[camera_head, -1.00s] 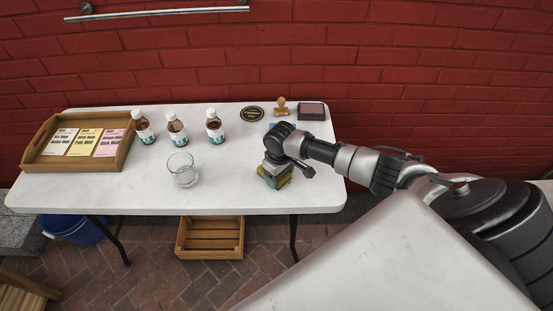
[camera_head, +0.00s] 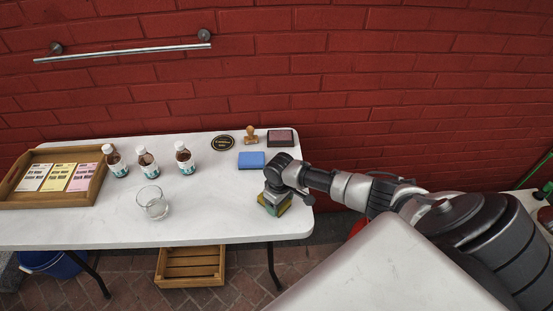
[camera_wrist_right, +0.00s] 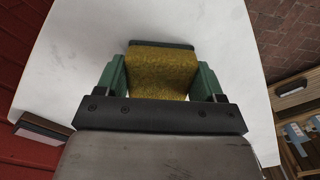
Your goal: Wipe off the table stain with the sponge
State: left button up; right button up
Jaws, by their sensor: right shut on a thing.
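My right gripper (camera_head: 276,196) is shut on the sponge (camera_head: 272,207), near the right end of the white table (camera_head: 90,222). In the right wrist view the yellow sponge (camera_wrist_right: 160,70), with a dark green layer at its far edge, sits between the green fingers of my right gripper (camera_wrist_right: 160,78). I cannot tell whether the sponge touches the tabletop. No stain can be made out on the visible tabletop; the part under the sponge and gripper is hidden. My left gripper is not in view.
A blue pad (camera_head: 251,160) lies just behind the gripper. A stamp (camera_head: 251,135), an ink pad (camera_head: 282,137) and a round black coaster (camera_head: 222,143) lie along the back. A glass (camera_head: 152,203), three bottles (camera_head: 148,163) and a wooden tray (camera_head: 92,188) stand left. The table's front middle is clear.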

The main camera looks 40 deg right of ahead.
notch_tip(320, 180, up, 8)
jog(key=p, duration=0.6)
jog(key=shift+w+a+f, duration=0.1)
jog(key=shift+a, duration=0.05)
jog(key=shift+r+p, duration=0.35)
jog(key=shift+r, duration=0.1)
jog(key=shift+a, duration=0.1)
jog(key=shift+f, duration=0.1)
